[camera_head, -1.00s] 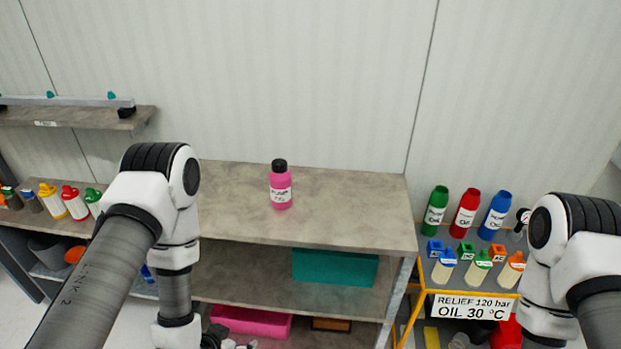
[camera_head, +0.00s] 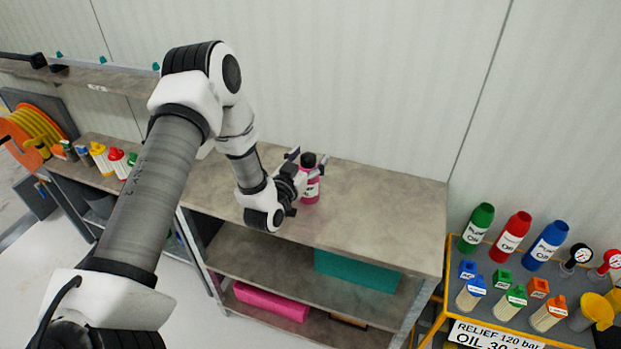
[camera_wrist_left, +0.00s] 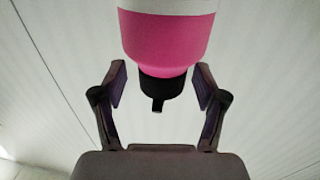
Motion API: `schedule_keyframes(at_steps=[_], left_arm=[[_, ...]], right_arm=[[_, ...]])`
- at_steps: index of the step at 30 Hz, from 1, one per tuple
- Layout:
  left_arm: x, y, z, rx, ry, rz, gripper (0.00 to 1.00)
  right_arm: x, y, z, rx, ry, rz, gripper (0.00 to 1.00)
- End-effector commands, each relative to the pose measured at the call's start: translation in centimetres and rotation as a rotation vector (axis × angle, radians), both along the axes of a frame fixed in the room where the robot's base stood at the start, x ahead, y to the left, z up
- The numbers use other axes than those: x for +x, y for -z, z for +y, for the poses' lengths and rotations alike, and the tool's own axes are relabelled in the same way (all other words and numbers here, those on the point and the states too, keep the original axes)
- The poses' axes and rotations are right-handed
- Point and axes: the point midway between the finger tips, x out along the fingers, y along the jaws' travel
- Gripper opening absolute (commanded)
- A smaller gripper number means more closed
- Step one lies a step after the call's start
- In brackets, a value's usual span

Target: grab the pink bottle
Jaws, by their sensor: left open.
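The pink bottle (camera_head: 310,188) with a black cap and a white label stands upright on the top of the grey shelf bench. My left gripper (camera_head: 306,160) is at the bottle, its two fingers spread on either side of the upper part. In the left wrist view the pink bottle (camera_wrist_left: 168,45) shows large, with its black cap between the open fingers of my left gripper (camera_wrist_left: 161,90). The fingers look apart from the bottle there. My right gripper is not in view.
The bench top (camera_head: 390,205) is clear right of the bottle. A teal box (camera_head: 356,270) and a pink box (camera_head: 270,303) lie on lower shelves. A yellow-framed stand (camera_head: 450,262) at right holds several bottles and gauges. The wall (camera_head: 400,80) rises behind the bench.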

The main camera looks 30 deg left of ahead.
Motion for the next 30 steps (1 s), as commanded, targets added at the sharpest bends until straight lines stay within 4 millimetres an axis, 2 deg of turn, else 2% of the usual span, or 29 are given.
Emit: schedule_keyframes(at_steps=[6,8,12,13,23,30], left_arm=[[0.2,0.1,0.0,-0.001,0.0,0.001,0.72],[0.2,0.1,0.0,-0.001,0.0,0.001,0.55],[0.2,0.1,0.0,-0.001,0.0,0.001,0.05],[0.2,0.1,0.0,-0.001,0.0,0.001,0.0],[0.3,-0.1,0.0,-0.001,0.0,0.0,0.0],[1.1,-1.7,-0.1,-0.001,0.002,-0.003,0.0]], right_arm=[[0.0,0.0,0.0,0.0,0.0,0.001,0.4],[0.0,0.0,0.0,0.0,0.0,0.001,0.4],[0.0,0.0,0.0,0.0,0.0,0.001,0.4],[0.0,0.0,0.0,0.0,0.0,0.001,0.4],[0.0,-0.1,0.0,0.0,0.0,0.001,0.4],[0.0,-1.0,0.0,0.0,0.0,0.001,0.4]])
